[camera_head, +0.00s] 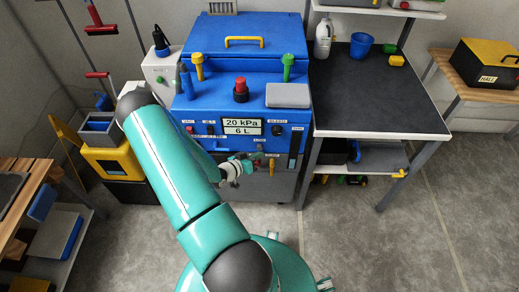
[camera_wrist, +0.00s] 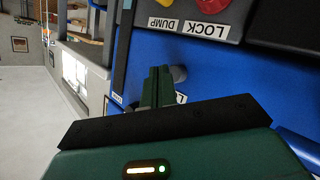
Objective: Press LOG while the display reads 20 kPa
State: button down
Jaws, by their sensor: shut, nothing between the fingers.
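The display (camera_head: 241,127) on the blue machine (camera_head: 215,92) reads 20 kPa and 6 L. My gripper (camera_head: 250,164) is low at the machine's front panel, below and slightly right of the display. In the wrist view my gripper (camera_wrist: 155,86) is shut and empty, its fingertips close to the blue panel. A small grey round button (camera_wrist: 179,73) sits right beside the fingertips; I cannot tell whether they touch. A label (camera_wrist: 181,98) near it shows an L; the rest is hidden behind the fingers.
In the wrist view, upside-down LOCK (camera_wrist: 206,30) and DUMP (camera_wrist: 163,24) labels sit near a red knob (camera_wrist: 208,4) and a yellow one (camera_wrist: 170,3). A dark-topped table (camera_head: 372,95) stands right of the machine. Grey floor (camera_head: 370,240) is free in front.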

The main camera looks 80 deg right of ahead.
jog(key=shift+a, duration=0.1)
jog(key=a, duration=0.2)
jog(key=s+a, duration=0.1)
jog(key=a, duration=0.2)
jog(key=shift+s, duration=0.1)
dwell(0.5)
jog(key=shift+d, duration=0.1)
dwell(0.6)
